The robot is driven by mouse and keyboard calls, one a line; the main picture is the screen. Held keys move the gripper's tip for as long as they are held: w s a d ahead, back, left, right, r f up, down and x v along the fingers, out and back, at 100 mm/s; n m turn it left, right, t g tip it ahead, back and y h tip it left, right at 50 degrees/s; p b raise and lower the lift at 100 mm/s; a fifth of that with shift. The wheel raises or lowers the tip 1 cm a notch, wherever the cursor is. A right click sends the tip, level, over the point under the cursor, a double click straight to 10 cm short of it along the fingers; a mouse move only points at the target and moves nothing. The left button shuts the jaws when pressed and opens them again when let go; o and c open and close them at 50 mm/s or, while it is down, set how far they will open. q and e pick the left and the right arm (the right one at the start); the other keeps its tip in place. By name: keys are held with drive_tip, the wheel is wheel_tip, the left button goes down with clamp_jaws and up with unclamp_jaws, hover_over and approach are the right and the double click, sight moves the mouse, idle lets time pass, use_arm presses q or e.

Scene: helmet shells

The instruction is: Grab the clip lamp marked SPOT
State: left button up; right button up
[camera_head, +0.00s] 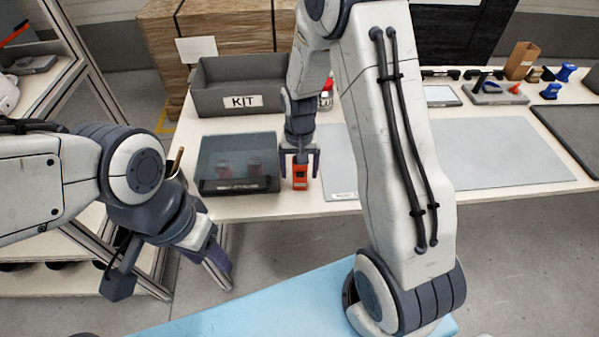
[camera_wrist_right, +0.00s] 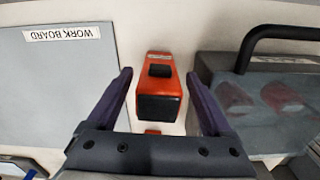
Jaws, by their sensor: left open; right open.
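An orange-red block-like object with a dark front, likely the clip lamp (camera_head: 300,180), stands near the front edge of the table. In the right wrist view the orange object (camera_wrist_right: 171,70) has a small pale label on top, too small to read. My right gripper (camera_head: 300,163) is open, pointing down, with one finger on each side of it. In the wrist view the right gripper's fingers (camera_wrist_right: 160,103) straddle the object, with gaps visible on both sides. My left gripper (camera_head: 170,268) is open and empty, in front of the table at the left.
A case with a see-through lid (camera_head: 238,160) stands just left of the object, with reddish items inside. A grey KIT bin (camera_head: 240,78) is behind it. A grey work board (camera_wrist_right: 55,100) lies on the other side. Tools (camera_head: 497,94) stand at the back right.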

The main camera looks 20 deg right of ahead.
sight(300, 177)
drive_tip(key=shift+s+f, duration=0.1)
drive_tip(key=shift+f, duration=1.4)
clamp_jaws()
drive_tip(key=shift+r, duration=0.1)
